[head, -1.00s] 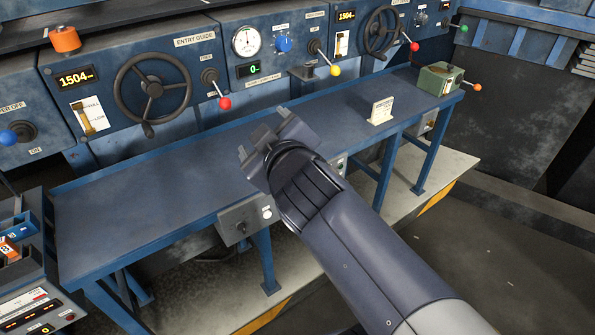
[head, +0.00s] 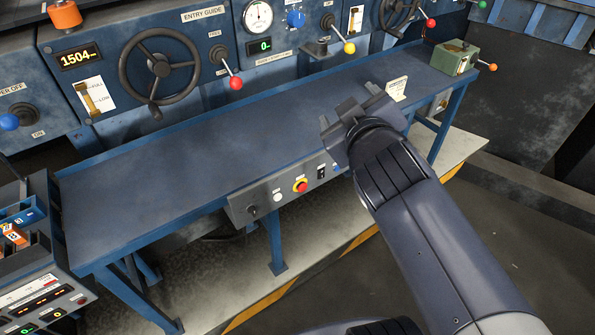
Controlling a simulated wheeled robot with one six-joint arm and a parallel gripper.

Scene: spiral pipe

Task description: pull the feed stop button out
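A red mushroom button on a yellow ring (head: 300,186), likely the feed stop button, sits on the grey control box (head: 265,198) along the bench's front edge. Its label is too small to read, and I cannot tell whether it is pressed in. My gripper (head: 350,106) is above the bench top, up and to the right of the button and apart from it. Its two fingers look spread, with nothing between them.
The blue bench (head: 180,160) is mostly clear. A small card (head: 396,88) and a green box (head: 453,58) stand at its right. Behind are a handwheel (head: 160,66), a red-knobbed lever (head: 236,83) and a yellow-knobbed lever (head: 348,48).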

